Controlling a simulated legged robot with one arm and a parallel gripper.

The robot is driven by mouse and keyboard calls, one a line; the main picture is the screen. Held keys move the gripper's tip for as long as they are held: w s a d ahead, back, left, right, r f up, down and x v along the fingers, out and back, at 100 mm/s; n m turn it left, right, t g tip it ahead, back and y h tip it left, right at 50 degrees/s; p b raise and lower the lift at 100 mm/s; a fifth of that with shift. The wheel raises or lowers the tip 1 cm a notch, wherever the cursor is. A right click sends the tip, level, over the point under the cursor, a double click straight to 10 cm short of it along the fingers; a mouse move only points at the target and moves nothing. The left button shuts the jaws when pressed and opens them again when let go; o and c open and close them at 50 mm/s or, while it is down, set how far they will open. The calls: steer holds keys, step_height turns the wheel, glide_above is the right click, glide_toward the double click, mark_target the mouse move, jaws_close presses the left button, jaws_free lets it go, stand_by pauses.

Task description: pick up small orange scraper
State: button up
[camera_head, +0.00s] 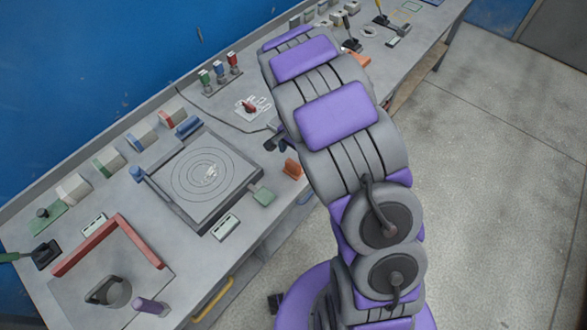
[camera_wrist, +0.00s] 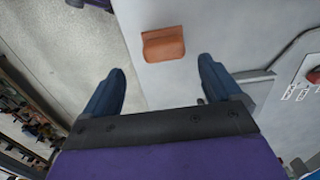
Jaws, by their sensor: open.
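The small orange scraper (camera_head: 292,168) lies on the grey bench near its front edge, right of the square mould, in the head view. In the wrist view the scraper (camera_wrist: 163,44) lies just past my fingertips, roughly centred between them. My gripper (camera_wrist: 161,68) is open and empty, its two dark blue fingers on either side of a gap. In the head view only part of my gripper (camera_head: 278,140) shows beside my arm, just above and left of the scraper. My arm hides part of the bench behind it.
The square mould (camera_head: 238,203) with circular rings stands left of the scraper. Another orange piece (camera_head: 357,59) lies up the bench. Open floor (camera_head: 500,200) is on the right.

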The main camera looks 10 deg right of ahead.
mark_target(293, 163)
steer(key=shift+w+a+f, duration=0.1)
steer(key=shift+a+f, duration=0.1)
steer(key=shift+f, duration=0.3)
steer(key=shift+a+f, duration=0.15)
steer(key=shift+f, duration=0.3)
step_height(293, 163, down, 5)
steer(key=shift+w+r+b, duration=0.1)
steer(key=shift+r+b, duration=0.1)
steer(key=shift+b, duration=0.4)
steer(key=shift+r, duration=0.1)
steer(key=shift+c, duration=0.8)
steer(key=c, duration=0.9)
